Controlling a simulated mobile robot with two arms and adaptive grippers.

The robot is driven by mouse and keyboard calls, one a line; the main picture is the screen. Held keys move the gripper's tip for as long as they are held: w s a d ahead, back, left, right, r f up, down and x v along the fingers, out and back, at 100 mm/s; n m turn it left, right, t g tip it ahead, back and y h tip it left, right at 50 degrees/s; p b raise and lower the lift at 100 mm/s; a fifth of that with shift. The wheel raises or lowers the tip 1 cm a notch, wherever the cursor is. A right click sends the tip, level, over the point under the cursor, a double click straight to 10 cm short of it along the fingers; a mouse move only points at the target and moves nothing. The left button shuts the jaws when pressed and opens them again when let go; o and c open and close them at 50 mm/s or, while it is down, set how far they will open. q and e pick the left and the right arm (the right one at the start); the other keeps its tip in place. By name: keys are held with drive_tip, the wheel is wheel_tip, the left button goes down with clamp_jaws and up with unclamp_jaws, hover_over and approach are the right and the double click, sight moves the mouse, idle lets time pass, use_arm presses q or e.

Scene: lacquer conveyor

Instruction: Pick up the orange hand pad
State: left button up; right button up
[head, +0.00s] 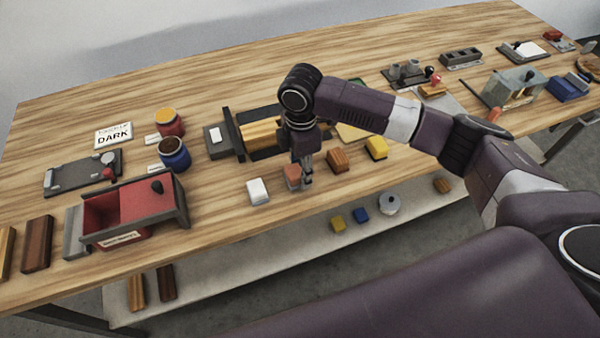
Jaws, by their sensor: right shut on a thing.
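The orange hand pad (292,177), a small reddish-orange block, is at the front part of the wooden table in the head view, between a white block and an orange-brown block. My right gripper (306,178) points down over it and is shut on it. The fingers cover its right side. I cannot tell whether the pad still touches the table. My left gripper is not in view.
A white block (258,191) is on the left, an orange-brown block (339,160) and a yellow block (377,148) on the right. A dark-framed conveyor (227,131) lies behind. A red box (130,212) and two jars stand left. A lower shelf (270,254) holds several items.

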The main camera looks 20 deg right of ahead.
wheel_tip(320, 180, up, 19)
drive_tip(key=b, duration=0.1)
drive_tip(key=shift+f, duration=0.15)
drive_tip(key=o, duration=0.5)
drive_tip(key=c, duration=0.4)
